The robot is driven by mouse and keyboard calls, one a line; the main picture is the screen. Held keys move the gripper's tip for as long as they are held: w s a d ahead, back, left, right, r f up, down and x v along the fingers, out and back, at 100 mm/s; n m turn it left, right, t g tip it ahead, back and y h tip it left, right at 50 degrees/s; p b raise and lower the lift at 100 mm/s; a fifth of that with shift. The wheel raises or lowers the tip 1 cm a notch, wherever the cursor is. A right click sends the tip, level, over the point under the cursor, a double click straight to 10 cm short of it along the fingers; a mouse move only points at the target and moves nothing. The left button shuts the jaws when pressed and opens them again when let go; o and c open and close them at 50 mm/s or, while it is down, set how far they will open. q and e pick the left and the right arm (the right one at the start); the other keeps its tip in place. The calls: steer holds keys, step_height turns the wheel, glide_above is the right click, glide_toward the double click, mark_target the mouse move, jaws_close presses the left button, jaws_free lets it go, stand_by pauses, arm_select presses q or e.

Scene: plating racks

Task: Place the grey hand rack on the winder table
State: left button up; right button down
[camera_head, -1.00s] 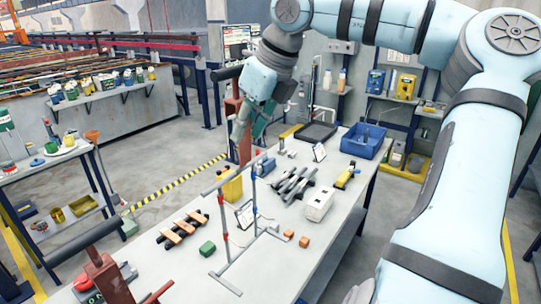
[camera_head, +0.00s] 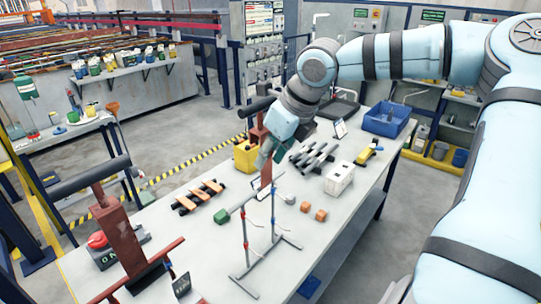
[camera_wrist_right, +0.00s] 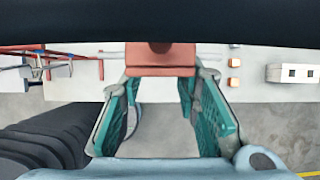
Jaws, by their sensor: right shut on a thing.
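The grey hand rack (camera_head: 266,176) appears to have a black grip bar, a red-brown stem and a thin grey frame with coloured posts below. My right gripper (camera_head: 272,157) is shut on its stem; the red-brown part also shows between the teal fingers in the wrist view (camera_wrist_right: 160,66). The frame hangs or stands over the winder table (camera_head: 205,245); I cannot tell whether its feet touch. Fingers and wrist partly hide the stem. My left gripper is not in view.
A similar red-brown stem (camera_head: 120,235) with a black bar and red arms stands at the near left, by a red button (camera_head: 97,240).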

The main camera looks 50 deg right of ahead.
steer(key=c, duration=1.6)
jaws_free()
steer(key=shift+f, duration=0.15)
steer(key=o, duration=0.4)
steer(key=shift+w, duration=0.1)
steer(key=shift+r, duration=0.25)
steer(key=p+v, duration=0.1)
steer(key=v, duration=1.1)
steer(key=shift+f, duration=0.1)
